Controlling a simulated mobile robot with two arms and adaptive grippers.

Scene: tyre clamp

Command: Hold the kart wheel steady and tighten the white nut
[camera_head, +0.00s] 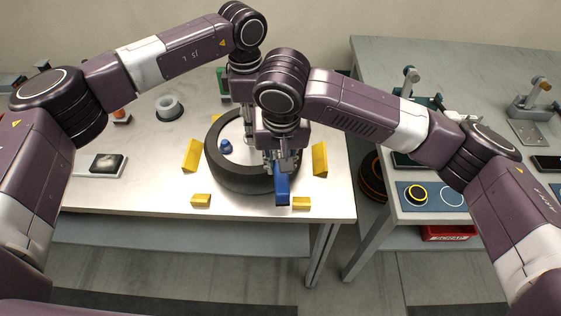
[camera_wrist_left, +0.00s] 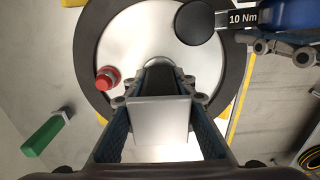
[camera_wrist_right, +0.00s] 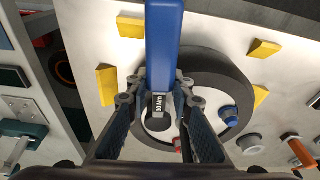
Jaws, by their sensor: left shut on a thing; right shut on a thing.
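The kart wheel (camera_head: 216,164), a black tyre around a pale disc, lies flat on the table. My left gripper (camera_wrist_left: 163,90) is over the wheel's middle, its fingers shut around a dark part at the hub; a pale square hides some of the grip. My right gripper (camera_wrist_right: 156,98) is shut on a blue torque wrench (camera_wrist_right: 164,40) marked 10 Nm. The wrench's round black head (camera_wrist_left: 194,22) is over the disc, and no white nut shows. A blue nut (camera_head: 226,147) and a red nut (camera_wrist_left: 107,77) sit on the disc.
Yellow blocks (camera_head: 192,155) stand around the tyre. A second bench at right holds a blue mat (camera_head: 432,204); a gap separates the tables. My two arms are close together above the wheel.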

